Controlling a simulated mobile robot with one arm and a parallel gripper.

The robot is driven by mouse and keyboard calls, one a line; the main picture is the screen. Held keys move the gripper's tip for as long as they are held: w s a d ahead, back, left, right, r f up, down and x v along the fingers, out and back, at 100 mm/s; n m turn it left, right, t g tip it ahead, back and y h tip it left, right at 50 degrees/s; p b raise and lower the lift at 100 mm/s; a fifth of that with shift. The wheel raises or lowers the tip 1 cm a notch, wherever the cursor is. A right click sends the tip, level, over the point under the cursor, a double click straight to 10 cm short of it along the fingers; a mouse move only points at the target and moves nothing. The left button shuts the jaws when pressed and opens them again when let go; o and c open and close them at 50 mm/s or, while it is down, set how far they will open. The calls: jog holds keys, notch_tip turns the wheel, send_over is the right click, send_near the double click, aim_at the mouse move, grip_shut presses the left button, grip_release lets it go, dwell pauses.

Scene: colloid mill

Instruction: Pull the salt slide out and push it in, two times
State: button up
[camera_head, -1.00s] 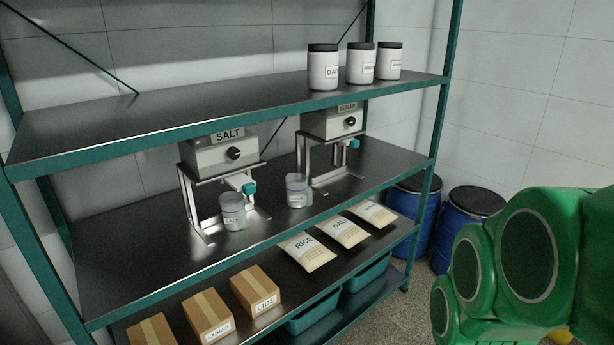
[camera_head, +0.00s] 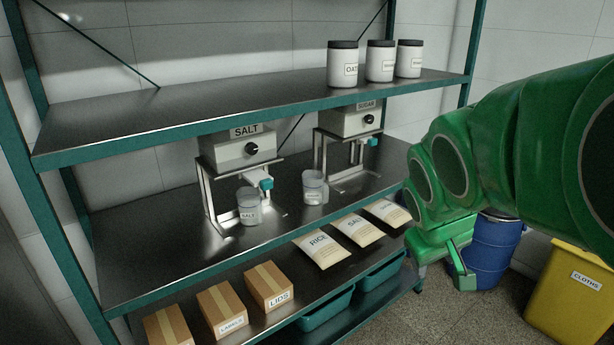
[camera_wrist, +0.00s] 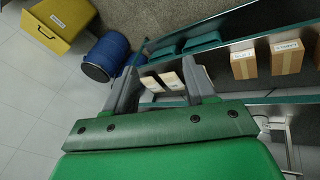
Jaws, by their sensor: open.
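The salt dispenser (camera_head: 237,150) is a grey box on a metal stand on the middle shelf, labelled SALT, with a black knob. Its salt slide (camera_head: 266,183) has a teal end and sticks out at the front below the box. My gripper (camera_head: 462,268) is at the right in the head view, in front of the shelf's right end and well apart from the slide. In the wrist view my gripper (camera_wrist: 161,88) shows two grey fingers spread apart with nothing held between them.
A sugar dispenser (camera_head: 350,122) with a teal-ended slide (camera_head: 372,142) and a second cup (camera_head: 314,188) stand to the right. The upper shelf edge (camera_head: 200,132) runs above the dispensers. Bags (camera_head: 321,249) and boxes (camera_head: 269,287) lie below. A blue barrel (camera_head: 492,255) and yellow bin (camera_head: 570,300) stand right.

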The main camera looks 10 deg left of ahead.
aim_at(269, 186)
jog(key=w+a+r+n+t+y, duration=0.15)
jog(key=w+a+n+t, duration=0.25)
jog(key=w+a, duration=0.55)
jog(key=w+a+r+n+t+y, duration=0.15)
jog(key=w+a+n+t, duration=0.35)
jog(key=w, duration=0.7)
jog(key=a+f+n+y, duration=0.3)
jog(key=a+n+y, duration=0.35)
jog(key=a, duration=0.25)
jog(key=a+f+n+y, duration=0.3)
jog(key=a+n+y, duration=0.35)
jog(key=a, duration=0.25)
jog(key=shift+g+h, duration=0.4)
jog(key=shift+x, duration=3.7)
jog(key=shift+a+r, duration=0.1)
jog(key=shift+r, duration=0.05)
grip_shut()
